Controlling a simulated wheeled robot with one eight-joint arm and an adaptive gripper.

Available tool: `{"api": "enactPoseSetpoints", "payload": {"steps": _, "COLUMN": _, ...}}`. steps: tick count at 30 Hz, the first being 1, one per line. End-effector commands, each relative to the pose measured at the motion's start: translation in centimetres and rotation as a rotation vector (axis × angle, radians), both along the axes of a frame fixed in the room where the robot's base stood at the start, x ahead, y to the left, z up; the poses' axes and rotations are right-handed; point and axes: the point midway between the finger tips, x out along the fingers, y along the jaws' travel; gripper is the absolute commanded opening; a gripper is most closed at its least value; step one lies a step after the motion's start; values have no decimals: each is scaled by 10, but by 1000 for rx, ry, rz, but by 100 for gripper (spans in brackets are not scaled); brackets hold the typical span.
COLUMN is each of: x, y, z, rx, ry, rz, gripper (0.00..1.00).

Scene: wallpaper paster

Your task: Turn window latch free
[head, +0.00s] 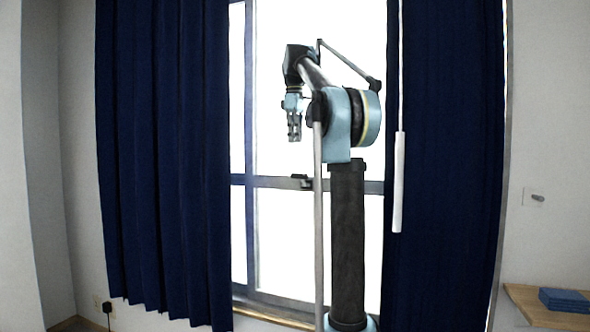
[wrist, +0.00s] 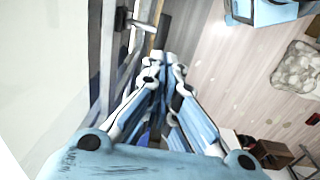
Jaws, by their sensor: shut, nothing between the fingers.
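The window latch (head: 301,181) is a small dark piece on the grey horizontal rail of the window (head: 270,182). In the wrist view, a small dark handle-like piece (wrist: 140,23) sticks out from the window frame at the upper left; it looks like the latch. My gripper (head: 294,136) hangs pointing down in front of the upper pane, above the latch in the head view and apart from it. In the wrist view my gripper's fingertips (wrist: 171,60) are together with nothing between them, to the right of the frame.
Dark blue curtains hang left (head: 165,150) and right (head: 445,150) of the window. A white rod (head: 399,180) hangs before the right curtain. A wooden surface with blue books (head: 563,299) stands at the lower right. A pale rug (wrist: 298,68) lies on the wooden floor.

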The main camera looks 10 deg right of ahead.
Motion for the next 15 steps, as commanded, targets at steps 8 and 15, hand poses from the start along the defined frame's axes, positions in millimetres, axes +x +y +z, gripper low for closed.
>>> {"api": "enactPoseSetpoints", "payload": {"steps": 8, "x": 2, "y": -1, "z": -43, "rx": 0, "ry": 0, "rz": 0, "gripper": 0}}
{"api": "enactPoseSetpoints", "payload": {"steps": 15, "x": 4, "y": -3, "z": -80, "rx": 0, "ry": 0, "rz": 0, "gripper": 0}}
